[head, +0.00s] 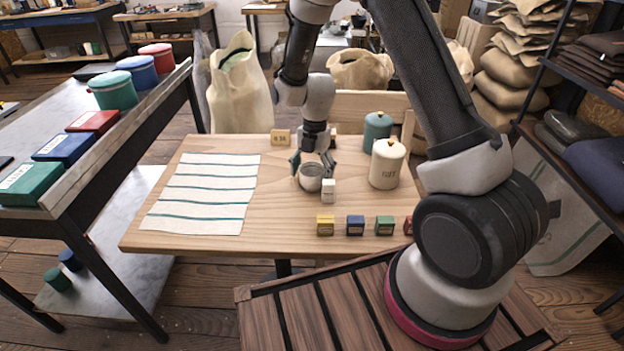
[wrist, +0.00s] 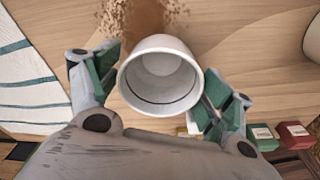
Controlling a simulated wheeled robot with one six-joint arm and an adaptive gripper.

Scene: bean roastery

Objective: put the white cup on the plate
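The white cup (head: 311,183) stands on the wooden table, and its open mouth faces the camera in the wrist view (wrist: 160,100). It looks empty inside. My gripper (head: 312,168) is low over the cup, with one green-padded finger on each side of it. In the wrist view the gripper (wrist: 160,85) looks open around the cup, with its pads very close to the wall; whether they touch is hard to tell. I cannot make out a plate in either view.
A small white block (head: 328,190) stands just right of the cup. Brown grounds (wrist: 145,15) lie beyond it. A cream canister (head: 387,167) and teal canister (head: 377,128) stand to the right. Small coloured boxes (head: 355,225) line the front. A striped cloth (head: 205,190) covers the left.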

